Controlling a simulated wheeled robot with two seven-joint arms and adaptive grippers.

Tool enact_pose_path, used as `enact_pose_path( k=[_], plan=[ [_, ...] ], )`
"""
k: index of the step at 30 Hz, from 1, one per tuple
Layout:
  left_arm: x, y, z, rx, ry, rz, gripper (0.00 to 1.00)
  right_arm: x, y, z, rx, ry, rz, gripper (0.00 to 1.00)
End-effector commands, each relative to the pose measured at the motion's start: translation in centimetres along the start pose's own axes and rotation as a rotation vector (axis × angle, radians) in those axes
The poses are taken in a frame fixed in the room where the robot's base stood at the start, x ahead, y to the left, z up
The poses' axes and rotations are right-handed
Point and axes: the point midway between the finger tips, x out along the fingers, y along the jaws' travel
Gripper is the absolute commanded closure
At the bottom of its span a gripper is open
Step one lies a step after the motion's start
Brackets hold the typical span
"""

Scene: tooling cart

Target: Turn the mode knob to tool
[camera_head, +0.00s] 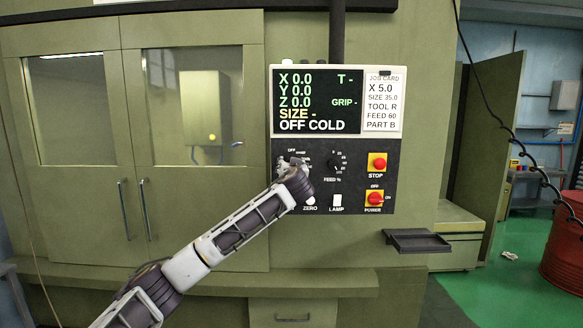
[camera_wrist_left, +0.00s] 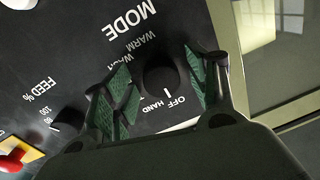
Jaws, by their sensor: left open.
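The black mode knob (camera_wrist_left: 163,80) shows in the left wrist view under the MODE lettering, with OFF, HAND and WARM printed around it. Its white mark lies on the side by OFF. My left gripper (camera_wrist_left: 160,90) is open, with a green-padded finger on either side of the knob; I see gaps and cannot tell any contact. In the head view my left gripper (camera_head: 292,166) is at the control panel (camera_head: 345,205) and hides the knob and most of its labels. The display (camera_head: 318,100) reads OFF COLD. My right gripper is not in view.
The FEED % knob (camera_head: 335,162) is just right of my left gripper. The red STOP button (camera_head: 377,162) and POWER switch (camera_head: 375,199) are farther right. The ZERO button (camera_head: 310,200) and LAMP switch (camera_head: 337,202) are below. A job card (camera_head: 383,100) is beside the display.

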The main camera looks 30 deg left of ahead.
Motion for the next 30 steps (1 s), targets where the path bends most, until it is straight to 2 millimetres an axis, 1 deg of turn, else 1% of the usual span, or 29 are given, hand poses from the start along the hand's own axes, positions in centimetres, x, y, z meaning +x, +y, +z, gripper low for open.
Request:
enact_pose_path(
  k=[5,15,16,30],
  plan=[
    [-0.02,0.02,0.01,0.000,0.000,0.000,0.42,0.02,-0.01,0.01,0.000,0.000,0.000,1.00],
    [-0.03,0.02,0.01,0.000,0.000,0.000,0.86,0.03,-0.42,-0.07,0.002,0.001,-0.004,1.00],
    [-0.03,0.02,0.01,0.000,0.000,0.000,0.88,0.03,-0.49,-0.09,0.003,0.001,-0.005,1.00],
    [-0.03,0.02,0.06,0.049,0.003,0.000,0.88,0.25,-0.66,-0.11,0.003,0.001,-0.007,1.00]
  ],
)
